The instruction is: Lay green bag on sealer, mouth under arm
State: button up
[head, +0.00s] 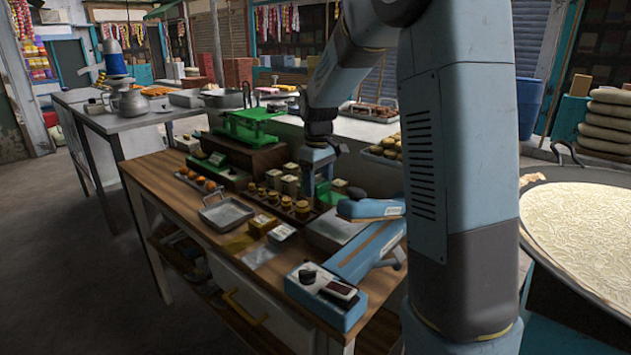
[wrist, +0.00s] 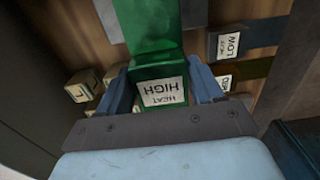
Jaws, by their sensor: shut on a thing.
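My gripper (head: 318,185) is low over the wooden table, among small goods, left of the sealer. In the wrist view, its two blue fingers (wrist: 161,90) are shut on a green bag (wrist: 155,45) with a white label reading "HEAT HIGH", upside down there. The bag's far end runs past the top edge of the view. In the head view the bag is mostly hidden by the gripper. The blue sealer (head: 325,295) lies at the table's front right, with a knob, a display and a long base. Its raised arm (head: 370,208) stands apart above the base.
In the wrist view, a dark strip labelled "LOW" (wrist: 228,42) and another labelled strip (wrist: 240,74) lie right of the bag. A large pan (head: 590,225) is at right.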

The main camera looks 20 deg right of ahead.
aim_at(343, 223)
jog(key=shift+f, duration=2.15)
jog(key=shift+s+d+f, duration=0.15)
jog(key=shift+s+d, duration=0.65)
jog(key=shift+s, duration=0.35)
jog(key=shift+s+d+f, duration=0.2)
jog(key=shift+s+d, duration=0.6)
jog(key=shift+s, duration=0.4)
jog(key=shift+s+d+f, duration=0.15)
jog(key=shift+s+d, duration=0.65)
jog(key=shift+s, duration=0.35)
jog(key=shift+f, duration=0.45)
jog(key=o, duration=1.2)
jog(key=shift+c, duration=0.2)
notch_tip(343, 223, up, 14)
